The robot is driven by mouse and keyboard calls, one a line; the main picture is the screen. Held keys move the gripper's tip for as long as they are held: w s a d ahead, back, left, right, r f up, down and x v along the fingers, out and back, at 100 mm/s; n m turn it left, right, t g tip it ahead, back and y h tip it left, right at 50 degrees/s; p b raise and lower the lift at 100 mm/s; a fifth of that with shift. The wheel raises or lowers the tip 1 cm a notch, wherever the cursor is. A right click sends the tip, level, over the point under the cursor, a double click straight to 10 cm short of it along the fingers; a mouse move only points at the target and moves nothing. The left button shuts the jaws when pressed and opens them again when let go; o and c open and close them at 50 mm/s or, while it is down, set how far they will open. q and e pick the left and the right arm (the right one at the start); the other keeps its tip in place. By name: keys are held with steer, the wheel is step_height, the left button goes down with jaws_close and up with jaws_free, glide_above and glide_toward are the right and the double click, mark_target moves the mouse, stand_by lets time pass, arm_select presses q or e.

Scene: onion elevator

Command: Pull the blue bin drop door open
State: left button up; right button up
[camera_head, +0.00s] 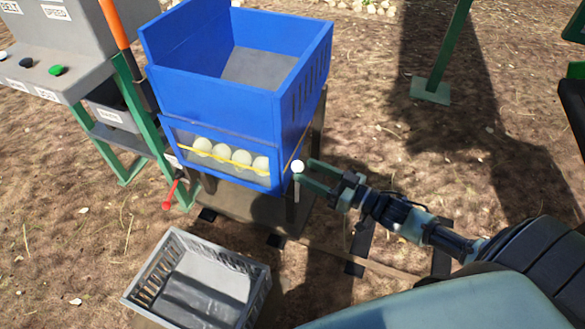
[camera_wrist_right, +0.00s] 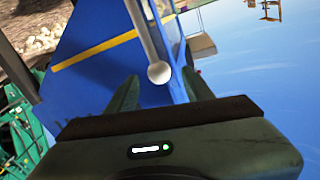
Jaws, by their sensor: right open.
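The blue bin (camera_head: 287,95) stands on a dark stand in the head view. Its drop door (camera_head: 215,170), with a yellow line across it, is on the lower front, and several pale onions show behind it. A white ball knob (camera_head: 298,166) sits at the bin's right side with a pale rod below it. My right gripper (camera_head: 305,174) is open around the knob. In the right wrist view the knob (camera_wrist_right: 159,73) and its rod lie between the two open fingers; contact cannot be told. My left gripper is not in view.
A grey control panel (camera_head: 75,50) with labels and buttons stands at the left. A red-tipped lever (camera_head: 168,204) sticks out left of the door.

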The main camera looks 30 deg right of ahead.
mark_target(297, 166)
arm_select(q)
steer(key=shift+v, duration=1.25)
arm_select(e)
steer(key=shift+x, duration=2.1)
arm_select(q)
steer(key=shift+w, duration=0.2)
arm_select(e)
jaws_close()
